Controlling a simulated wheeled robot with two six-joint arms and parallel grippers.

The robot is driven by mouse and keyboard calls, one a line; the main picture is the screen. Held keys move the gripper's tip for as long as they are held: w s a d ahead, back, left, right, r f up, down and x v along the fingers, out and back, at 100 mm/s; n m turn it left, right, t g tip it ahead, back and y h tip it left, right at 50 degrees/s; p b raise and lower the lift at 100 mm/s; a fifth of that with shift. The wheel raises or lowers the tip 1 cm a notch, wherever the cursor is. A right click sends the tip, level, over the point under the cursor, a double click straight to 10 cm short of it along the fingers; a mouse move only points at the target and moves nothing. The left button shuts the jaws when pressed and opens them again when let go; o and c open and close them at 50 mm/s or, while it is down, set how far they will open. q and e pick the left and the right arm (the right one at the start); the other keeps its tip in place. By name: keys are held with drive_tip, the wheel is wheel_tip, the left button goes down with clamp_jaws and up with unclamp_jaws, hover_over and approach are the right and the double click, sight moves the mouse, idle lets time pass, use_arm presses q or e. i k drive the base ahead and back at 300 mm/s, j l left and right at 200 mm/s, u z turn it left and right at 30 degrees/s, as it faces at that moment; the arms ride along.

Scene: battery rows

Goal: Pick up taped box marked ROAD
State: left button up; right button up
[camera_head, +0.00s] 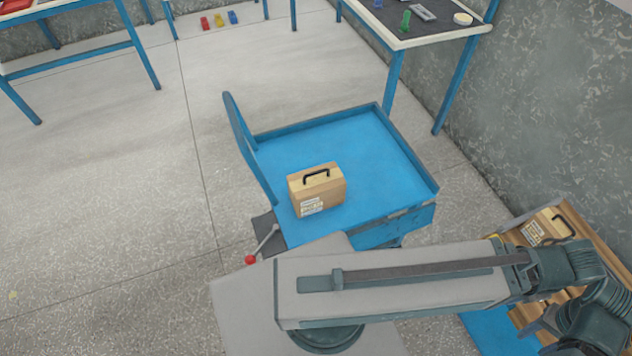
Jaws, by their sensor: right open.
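A tan box with a black handle and a white label (317,190) stands on the blue tray of a cart. A second tan box with a black handle and a white label (546,228) is at the right, on a wooden slatted surface (590,234). I cannot read either label, so I cannot tell which is marked ROAD. My right arm reaches across the front to the right and bends down. My right gripper (546,322) is open at the lower right edge, below the second box in the picture and apart from it; my arm partly hides it. My left gripper is not in view.
The blue cart (375,140) has a raised rim and an upright handle at its left. A blue-legged table (430,38) with small items stands behind it, near the grey wall. Another table (85,45) is at the far left. The floor at left is clear.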

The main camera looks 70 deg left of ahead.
sight(315, 188)
drive_tip(key=k+j+u, duration=0.15)
drive_tip(key=k+j, duration=0.15)
drive_tip(key=k+u, duration=0.1)
drive_tip(key=u, duration=1.7)
drive_tip(key=k+l, duration=0.1)
drive_tip(key=l, duration=0.3)
drive_tip(key=k+l, duration=0.1)
drive_tip(key=l, duration=0.25)
drive_tip(key=k+l, duration=0.1)
drive_tip(key=l, duration=0.3)
drive_tip(key=k+l, duration=0.1)
drive_tip(key=l, duration=0.25)
drive_tip(key=k+l, duration=0.1)
drive_tip(key=l, duration=0.3)
